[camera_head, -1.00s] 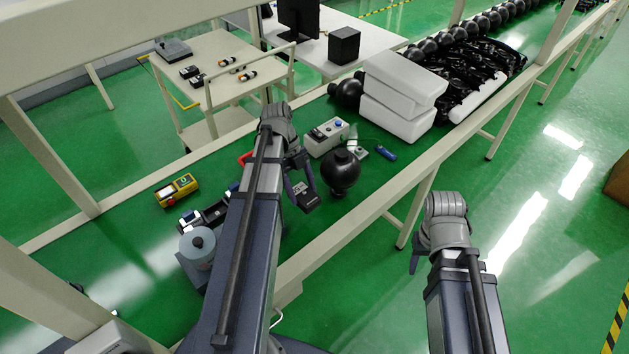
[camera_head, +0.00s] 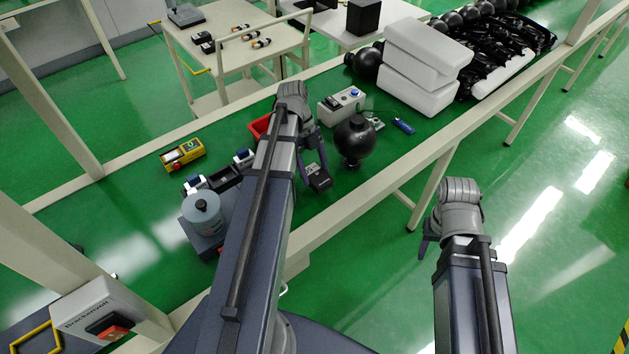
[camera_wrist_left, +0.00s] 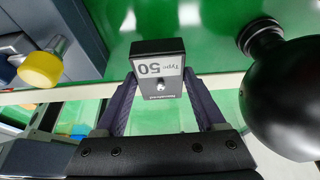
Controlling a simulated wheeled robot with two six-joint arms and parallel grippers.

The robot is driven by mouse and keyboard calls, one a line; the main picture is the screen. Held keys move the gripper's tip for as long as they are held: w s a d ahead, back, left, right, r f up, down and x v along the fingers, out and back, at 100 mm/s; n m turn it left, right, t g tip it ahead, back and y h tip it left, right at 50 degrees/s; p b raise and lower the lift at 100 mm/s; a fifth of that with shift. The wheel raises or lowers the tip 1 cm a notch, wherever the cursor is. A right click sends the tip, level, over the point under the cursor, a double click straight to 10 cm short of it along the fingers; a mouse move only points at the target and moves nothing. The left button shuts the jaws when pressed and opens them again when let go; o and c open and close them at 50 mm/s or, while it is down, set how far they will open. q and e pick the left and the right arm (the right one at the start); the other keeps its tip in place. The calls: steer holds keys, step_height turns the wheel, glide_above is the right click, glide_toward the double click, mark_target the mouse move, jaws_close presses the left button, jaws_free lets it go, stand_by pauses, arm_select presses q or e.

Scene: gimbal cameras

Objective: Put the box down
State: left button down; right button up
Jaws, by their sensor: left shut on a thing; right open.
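The box is a small black block with a grey label reading "Type 50" (camera_wrist_left: 157,72), seen in the left wrist view between the fingers. My left gripper (camera_head: 317,172) is shut on this box and holds it over the green bench top (camera_head: 336,206), near its front edge. In the head view the dark box (camera_head: 319,180) shows at the fingertips. I cannot tell whether it touches the bench. My right gripper (camera_head: 428,240) is open, off to the right beyond the bench edge, over the floor; its fingers are partly hidden by the arm.
A black round camera ball (camera_head: 355,141) stands just right of the left gripper. A grey control box (camera_head: 342,104), a red bin (camera_head: 260,127), a yellow device (camera_head: 183,154) and a grey cylinder device (camera_head: 201,213) are nearby. White foam blocks (camera_head: 418,89) lie farther back.

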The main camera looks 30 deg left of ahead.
mark_target(312, 170)
arm_select(q)
steer(key=shift+f+b, duration=1.75)
steer(key=shift+f, duration=0.1)
steer(key=shift+f, duration=0.15)
jaws_free()
steer(key=shift+p+v, duration=0.75)
steer(key=shift+v, duration=0.15)
steer(key=p+v, duration=0.9)
steer(key=v, duration=0.1)
steer(key=shift+r+p, duration=0.25)
steer(key=shift+p, duration=0.1)
steer(key=shift+a, duration=0.1)
